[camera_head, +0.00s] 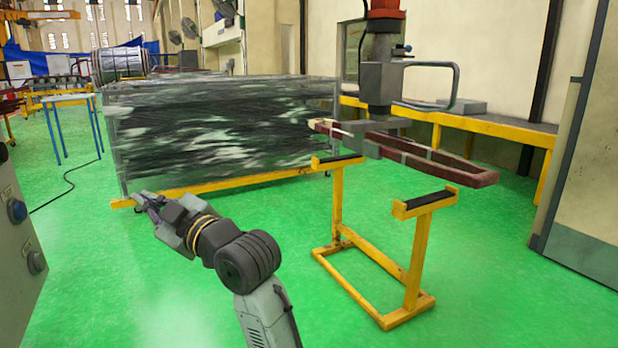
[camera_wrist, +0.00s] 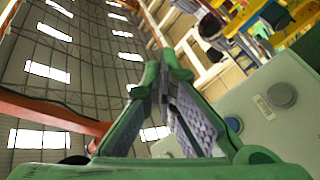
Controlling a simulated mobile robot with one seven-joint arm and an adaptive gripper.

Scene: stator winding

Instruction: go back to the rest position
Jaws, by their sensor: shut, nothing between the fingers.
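My gripper (camera_head: 147,200) is in the left half of the head view, at the end of my arm, which reaches up from the bottom edge. It is in the air over the green floor, in front of the wire-filled crate's lower left corner. In the wrist view my gripper (camera_wrist: 164,75) shows two green fingers with grey ribbed pads, their tips together and nothing held between them. The wrist view looks up past them toward the roof.
A transparent-walled crate (camera_head: 220,88) with dark strands stands behind my gripper. A yellow stand (camera_head: 415,262) is to the right, below a hanging lifter (camera_head: 379,80) with a dark red coil frame (camera_head: 450,172). A grey control cabinet (camera_head: 15,240) is at the left edge. Green floor between is clear.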

